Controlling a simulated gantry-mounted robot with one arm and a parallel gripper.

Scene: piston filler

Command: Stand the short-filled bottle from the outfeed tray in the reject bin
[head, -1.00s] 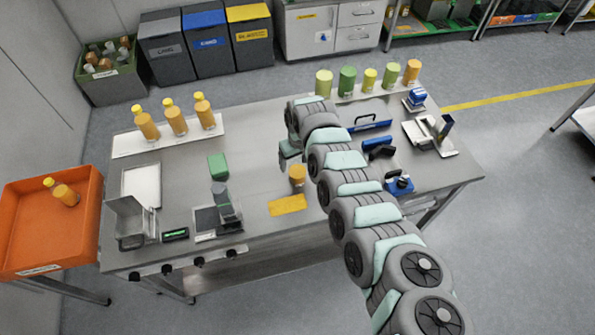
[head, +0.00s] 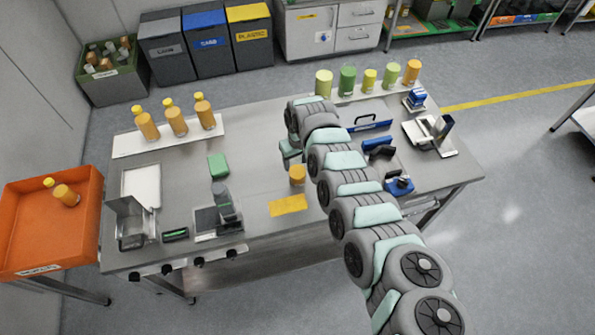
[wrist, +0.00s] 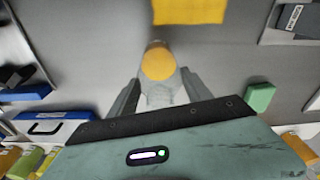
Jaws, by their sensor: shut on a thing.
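In the wrist view my gripper (wrist: 160,84) has its fingers on either side of an orange-topped round container (wrist: 158,62) and is shut on it. In the head view this small orange container (head: 297,175) is low over or on the table, below my wrist; my arm partly hides the gripper. An orange bin (head: 35,235), its label too blurred to read, stands at the left. One orange bottle with a yellow cap (head: 65,194) is inside it, apart from my gripper. A white tray (head: 125,146) at the table's back left carries three similar yellow-capped orange bottles (head: 175,122).
A yellow mat (head: 288,205) lies in front of the held container. A green block (head: 217,165), a grey device (head: 222,200) and a metal box (head: 127,220) stand to the left. Several coloured containers (head: 347,80) line the back. Blue-handled items (head: 370,125) lie right of my arm.

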